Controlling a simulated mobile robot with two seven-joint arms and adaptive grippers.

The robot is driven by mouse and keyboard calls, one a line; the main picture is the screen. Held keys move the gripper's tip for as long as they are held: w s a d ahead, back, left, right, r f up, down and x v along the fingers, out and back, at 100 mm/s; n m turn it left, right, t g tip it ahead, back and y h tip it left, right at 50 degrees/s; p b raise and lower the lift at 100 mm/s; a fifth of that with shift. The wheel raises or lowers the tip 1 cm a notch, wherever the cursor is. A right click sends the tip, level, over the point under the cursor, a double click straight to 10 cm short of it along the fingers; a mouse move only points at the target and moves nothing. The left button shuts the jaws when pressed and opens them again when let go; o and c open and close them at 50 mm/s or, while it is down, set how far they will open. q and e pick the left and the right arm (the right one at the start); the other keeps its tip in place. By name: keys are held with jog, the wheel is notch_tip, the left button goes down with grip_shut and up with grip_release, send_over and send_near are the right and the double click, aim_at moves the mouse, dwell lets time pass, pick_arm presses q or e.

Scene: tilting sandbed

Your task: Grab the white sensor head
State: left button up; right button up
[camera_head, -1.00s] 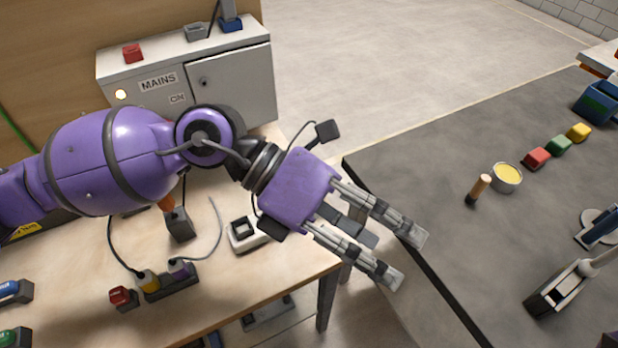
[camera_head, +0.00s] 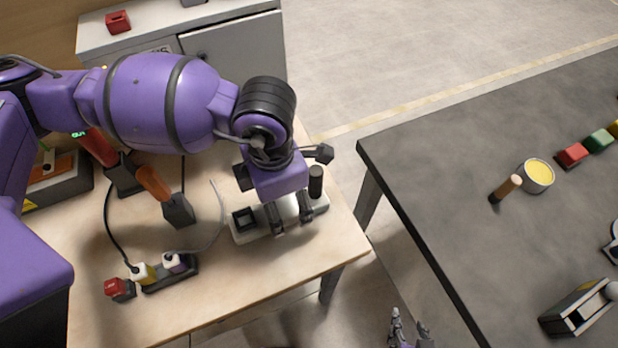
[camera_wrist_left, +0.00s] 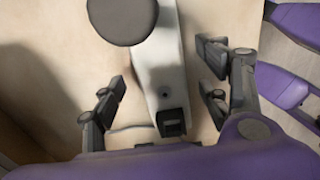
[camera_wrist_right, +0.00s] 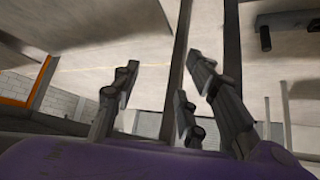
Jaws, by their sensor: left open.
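A white device (camera_head: 243,237) with a black square socket at one end and a dark upright cylinder (camera_head: 316,181) at the other lies on the wooden table. I take it for the white sensor head, but cannot be sure. My left gripper (camera_head: 291,222) points down over its middle, open. In the left wrist view the white body (camera_wrist_left: 160,72) runs between the spread fingers (camera_wrist_left: 163,88), with a gap on each side; the cylinder's round top (camera_wrist_left: 122,12) is above. My right gripper (camera_head: 409,330) is at the bottom edge of the head view, its fingers apart and empty in the right wrist view (camera_wrist_right: 163,82).
A grey cabinet (camera_head: 240,50) stands behind. A dark table (camera_head: 440,180) with a yellow-filled cup (camera_head: 538,175) is right, across a gap.

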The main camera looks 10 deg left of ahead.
pick_arm(q)
jog(key=shift+s+f, duration=0.1)
jog(key=shift+f, duration=0.85)
pick_arm(e)
jog(key=shift+w+a+r, duration=0.15)
jog(key=shift+w+r, duration=0.2)
jog(key=shift+w, duration=0.2)
pick_arm(q)
jog(key=shift+c, duration=0.2)
jog(key=c, duration=1.4)
pick_arm(e)
jog(key=shift+s+f, duration=0.35)
jog(key=shift+s, duration=0.35)
